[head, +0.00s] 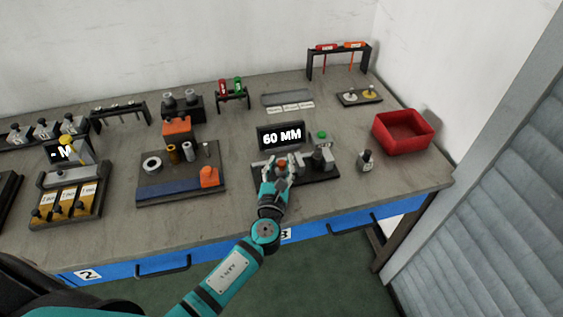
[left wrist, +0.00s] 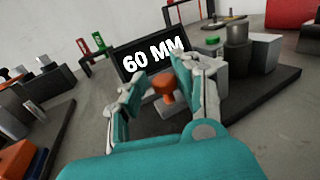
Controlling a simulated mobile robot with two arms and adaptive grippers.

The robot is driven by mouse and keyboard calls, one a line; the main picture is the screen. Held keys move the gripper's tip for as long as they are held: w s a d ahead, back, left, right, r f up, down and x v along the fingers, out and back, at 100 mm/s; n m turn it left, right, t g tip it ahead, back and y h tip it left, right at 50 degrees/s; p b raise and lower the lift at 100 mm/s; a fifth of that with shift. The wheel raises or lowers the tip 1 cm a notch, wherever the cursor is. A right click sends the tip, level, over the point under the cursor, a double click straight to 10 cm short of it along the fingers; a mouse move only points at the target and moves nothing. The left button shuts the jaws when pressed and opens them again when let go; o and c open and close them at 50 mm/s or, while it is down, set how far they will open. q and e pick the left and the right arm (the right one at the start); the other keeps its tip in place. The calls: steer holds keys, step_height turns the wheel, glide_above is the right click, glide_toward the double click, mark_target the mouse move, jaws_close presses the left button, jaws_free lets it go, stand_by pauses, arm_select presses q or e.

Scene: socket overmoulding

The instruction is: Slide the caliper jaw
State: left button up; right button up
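The caliper fixture has a black base (head: 315,177) at the front of the bench, with a display (head: 281,136) reading "60 MM". An orange knob (left wrist: 164,88), likely the handle of the sliding jaw, stands on it. It also shows as a small orange spot in the head view (head: 282,162). My left gripper (head: 274,165) is over the left part of the fixture. In the left wrist view its fingers (left wrist: 160,82) are apart, one on each side of the knob, with gaps visible. Grey metal blocks (left wrist: 238,50) stand to the right. My right gripper is not in view.
A green button (head: 321,135) sits right of the display. A small dark weight (head: 366,160) and a red bin (head: 403,146) stand further right. A tool board (head: 150,190) lies to the left. Bare bench lies between the board and the fixture.

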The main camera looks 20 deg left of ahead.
arm_select(q)
steer(key=shift+w, duration=0.15)
steer(key=s, duration=0.4)
steer(key=s+d, duration=0.1)
steer(key=s, duration=0.3)
steer(key=s+d, duration=0.1)
steer(key=s, duration=0.3)
steer(key=shift+d, duration=0.2)
